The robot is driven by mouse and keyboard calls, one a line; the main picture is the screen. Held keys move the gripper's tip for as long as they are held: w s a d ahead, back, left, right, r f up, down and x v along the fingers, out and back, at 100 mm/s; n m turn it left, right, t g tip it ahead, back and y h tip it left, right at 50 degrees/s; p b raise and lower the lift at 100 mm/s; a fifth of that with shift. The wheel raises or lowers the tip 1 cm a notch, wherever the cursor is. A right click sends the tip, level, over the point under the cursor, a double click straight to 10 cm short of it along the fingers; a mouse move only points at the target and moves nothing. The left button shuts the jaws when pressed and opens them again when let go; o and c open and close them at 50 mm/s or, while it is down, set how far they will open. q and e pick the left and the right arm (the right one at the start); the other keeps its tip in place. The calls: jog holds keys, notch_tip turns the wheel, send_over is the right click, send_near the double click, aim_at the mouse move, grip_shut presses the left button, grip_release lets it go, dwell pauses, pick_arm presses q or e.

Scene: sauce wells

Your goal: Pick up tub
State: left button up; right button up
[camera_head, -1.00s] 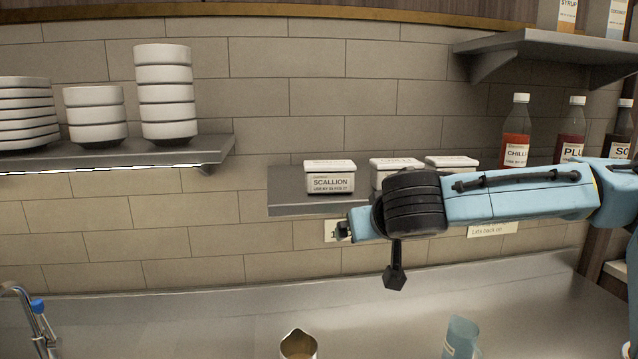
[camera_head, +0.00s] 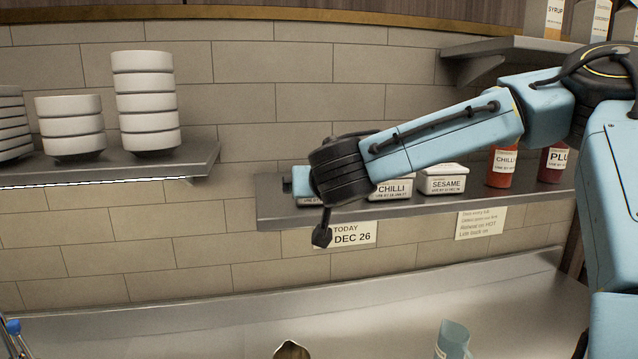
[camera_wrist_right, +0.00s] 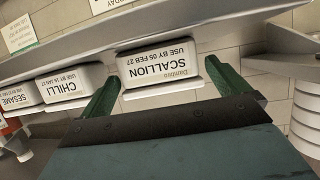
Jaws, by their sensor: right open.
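Three white lidded tubs stand in a row on the lower shelf. The scallion tub (camera_wrist_right: 160,66) is marked use by 05 Feb 27. In the head view it is mostly hidden behind my right arm. The chilli tub (camera_head: 391,189) is beside it, also seen in the right wrist view (camera_wrist_right: 72,88). The sesame tub (camera_head: 443,182) is at the right end of the row, and shows at the left in the right wrist view (camera_wrist_right: 18,97). My right gripper (camera_wrist_right: 162,72) is open, its green fingers on either side of the scallion tub's front. Contact cannot be told.
A date sign reading Dec 26 (camera_head: 354,235) and a note (camera_head: 481,223) hang below the lower shelf (camera_head: 272,209). Chilli (camera_head: 502,167) and plum (camera_head: 554,164) bottles stand right of the tubs. White bowls (camera_head: 146,100) stack at left. The steel counter (camera_head: 180,335) lies below.

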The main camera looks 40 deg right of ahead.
jog(key=shift+w+d+p, duration=0.35)
jog(key=shift+w, duration=0.05)
jog(key=p+x, duration=0.2)
jog(key=x, duration=0.1)
jog(key=shift+w+d+r, duration=0.1)
jog(key=shift+w+d, duration=0.15)
jog(key=shift+w, duration=0.05)
jog(key=shift+w+d+f, duration=0.2)
jog(key=shift+w+f, duration=0.05)
jog(key=shift+w, duration=0.1)
jog(key=c, duration=0.9)
